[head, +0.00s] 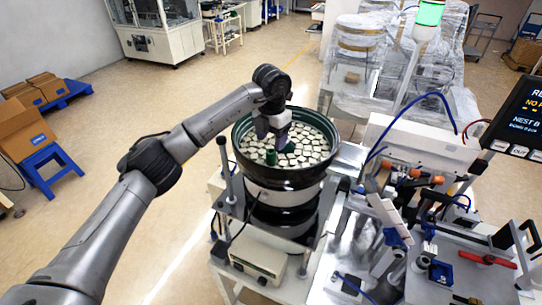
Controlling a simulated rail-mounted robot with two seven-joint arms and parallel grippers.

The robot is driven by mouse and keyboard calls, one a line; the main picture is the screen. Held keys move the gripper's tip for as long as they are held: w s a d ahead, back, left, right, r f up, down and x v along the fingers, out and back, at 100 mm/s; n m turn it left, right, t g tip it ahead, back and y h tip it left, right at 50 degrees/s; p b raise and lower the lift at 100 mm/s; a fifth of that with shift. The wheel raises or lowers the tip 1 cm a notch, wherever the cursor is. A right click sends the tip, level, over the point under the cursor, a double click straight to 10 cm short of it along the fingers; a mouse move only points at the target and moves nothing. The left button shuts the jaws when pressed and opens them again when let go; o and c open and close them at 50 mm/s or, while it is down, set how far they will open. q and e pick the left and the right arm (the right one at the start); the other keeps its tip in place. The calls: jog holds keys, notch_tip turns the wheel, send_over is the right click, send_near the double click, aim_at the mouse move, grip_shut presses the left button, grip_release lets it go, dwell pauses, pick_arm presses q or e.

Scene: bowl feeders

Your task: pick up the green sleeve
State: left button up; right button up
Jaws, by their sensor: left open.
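The green sleeve (271,158) is a small dark green upright cylinder among many pale parts in the bowl feeder (244,175). My left gripper (272,141) points down into the bowl, just above or around the top of the sleeve. It is open; the fingertips are small in the picture, and I cannot tell whether they touch the sleeve. My left arm reaches in from the lower left. My right gripper is not in view.
A controller box (258,257) sits in front of the bowl. A fixture bench with blue and red clamps (487,258) fills the right side, with a display (520,118) above it. Blue stools and cardboard boxes (22,128) stand at left; open floor lies between.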

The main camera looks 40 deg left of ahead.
aim_at(271, 151)
pick_arm(q)
jog(key=shift+s+f+p, duration=0.1)
jog(key=shift+f+p, duration=0.3)
jog(key=shift+f, duration=1.55)
jog(key=shift+c, duration=0.4)
jog(key=c, duration=0.9)
